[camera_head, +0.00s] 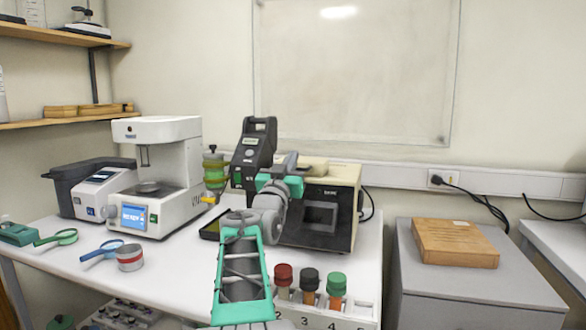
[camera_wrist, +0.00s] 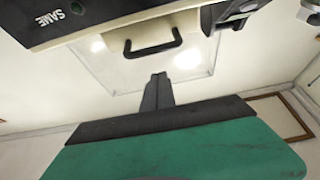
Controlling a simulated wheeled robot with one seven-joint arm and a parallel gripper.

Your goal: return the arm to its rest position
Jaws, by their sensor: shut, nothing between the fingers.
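My arm rises from the bottom centre of the head view, with its teal-framed link (camera_head: 243,265) and grey joint (camera_head: 270,215) bent up over the white table. The teal wrist part (camera_head: 280,186) is in front of the black-and-beige instrument (camera_head: 322,215).
A white instrument (camera_head: 158,190) and a dark handheld device (camera_head: 252,150) are close by on the table (camera_head: 185,250). Capped sample tubes (camera_head: 310,283) stand in a white rack at the front. A wooden box (camera_head: 455,243) is on the grey cabinet, right.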

